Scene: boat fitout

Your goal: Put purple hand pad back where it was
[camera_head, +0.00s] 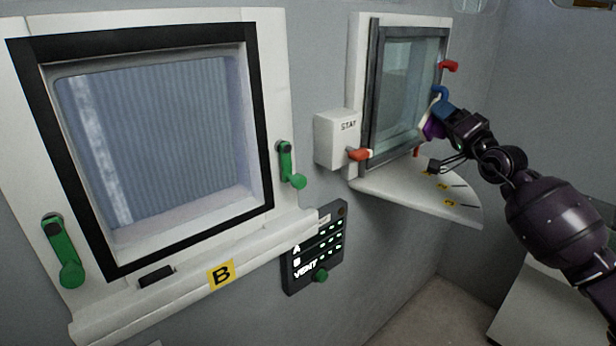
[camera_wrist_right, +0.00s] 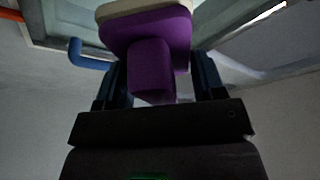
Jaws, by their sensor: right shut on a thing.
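The purple hand pad (camera_wrist_right: 150,40) has a block-like grip and a pale layer (camera_wrist_right: 135,8) on its far face. In the right wrist view its grip sits between the two fingers of my right gripper (camera_wrist_right: 152,85), which is shut on it. In the head view the pad (camera_head: 431,127) shows as a small purple patch at the right edge of the small window (camera_head: 405,95), mostly hidden by my right gripper (camera_head: 445,122). I cannot tell whether the pad touches the window. My left gripper is not in view.
A blue hook-like handle (camera_head: 440,94) and red handles (camera_head: 448,66) are close to my right gripper. A white shelf (camera_head: 410,190) juts out below the window. A white STAY box (camera_head: 338,138) and a larger window (camera_head: 150,140) with green handles are to the left.

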